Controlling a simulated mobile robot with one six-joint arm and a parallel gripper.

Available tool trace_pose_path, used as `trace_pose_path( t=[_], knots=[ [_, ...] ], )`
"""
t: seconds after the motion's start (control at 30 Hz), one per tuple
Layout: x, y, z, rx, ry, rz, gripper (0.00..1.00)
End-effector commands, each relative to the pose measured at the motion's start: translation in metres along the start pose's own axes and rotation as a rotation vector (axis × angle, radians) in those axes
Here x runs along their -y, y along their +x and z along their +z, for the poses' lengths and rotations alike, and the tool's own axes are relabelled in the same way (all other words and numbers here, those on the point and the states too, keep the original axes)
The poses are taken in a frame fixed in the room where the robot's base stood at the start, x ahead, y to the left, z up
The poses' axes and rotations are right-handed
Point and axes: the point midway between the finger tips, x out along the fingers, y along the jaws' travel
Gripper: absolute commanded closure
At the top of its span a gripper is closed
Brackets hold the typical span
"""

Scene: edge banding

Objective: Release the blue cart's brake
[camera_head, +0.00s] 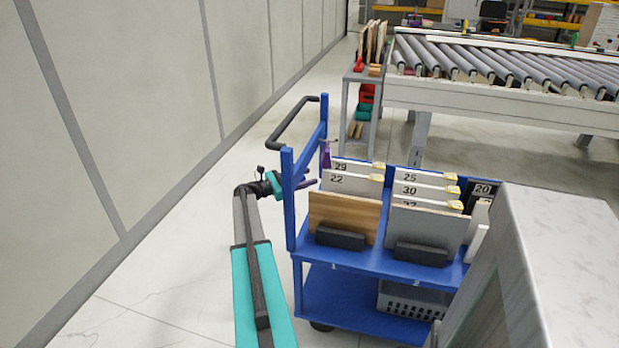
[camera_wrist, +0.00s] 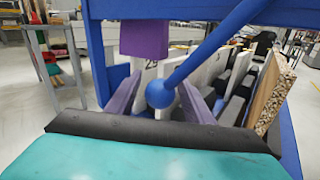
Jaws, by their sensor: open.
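The blue cart (camera_head: 345,258) stands in the middle of the head view, with a black push handle (camera_head: 292,122) at its far left end. In the wrist view a blue lever with a round ball knob (camera_wrist: 160,94) slants down from the upper right. A purple block (camera_wrist: 145,38) sits behind it on the cart frame; it also shows in the head view (camera_head: 326,156). My gripper (camera_head: 309,183) is at the cart's left side. In the wrist view its two purple-grey fingers (camera_wrist: 160,84) are open, one on each side of the knob. Contact cannot be told.
Numbered panels (camera_head: 350,182) and boards stand in the cart's upper tray. A grey basket (camera_head: 408,298) is on its lower shelf. A roller conveyor (camera_head: 500,65) and small rack (camera_head: 360,112) stand behind. A pale wall (camera_head: 120,100) runs along the left, with clear floor between.

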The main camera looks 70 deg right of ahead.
Motion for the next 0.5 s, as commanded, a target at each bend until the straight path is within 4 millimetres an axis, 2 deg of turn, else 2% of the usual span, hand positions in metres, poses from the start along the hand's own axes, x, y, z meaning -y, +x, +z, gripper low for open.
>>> trace_pose_path(
  t=[0.2, 0.5],
  knots=[
    [0.000, 0.016, 0.000, 0.001, 0.000, -0.001, 0.53],
    [0.000, 0.019, 0.000, 0.001, 0.000, 0.000, 0.53]
  ],
)
